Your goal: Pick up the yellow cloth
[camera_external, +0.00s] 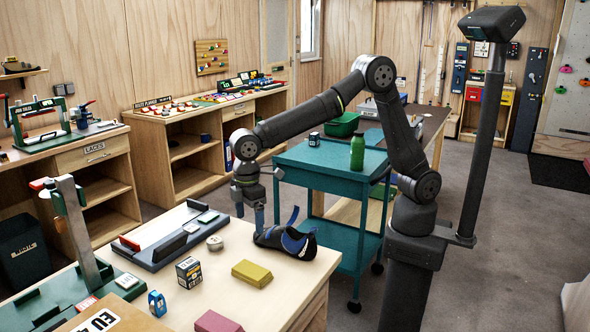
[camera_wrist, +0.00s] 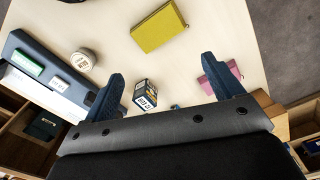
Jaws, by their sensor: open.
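The yellow cloth (camera_external: 252,273) lies flat on the light wooden workbench, looking like a folded rectangular block. It also shows in the wrist view (camera_wrist: 159,27), near the top middle, beyond the fingertips and apart from them. My gripper (camera_external: 250,206) hangs above the bench, behind the cloth and near the dark shoe. In the wrist view its two blue fingers (camera_wrist: 164,70) are spread wide with nothing held between them.
A black-and-blue climbing shoe (camera_external: 285,241) stands right of my gripper. A small box (camera_external: 189,272), a round tin (camera_external: 215,243) and a pink block (camera_external: 218,322) lie around the cloth. A teal cart (camera_external: 330,160) stands behind the bench. Bare wood surrounds the cloth.

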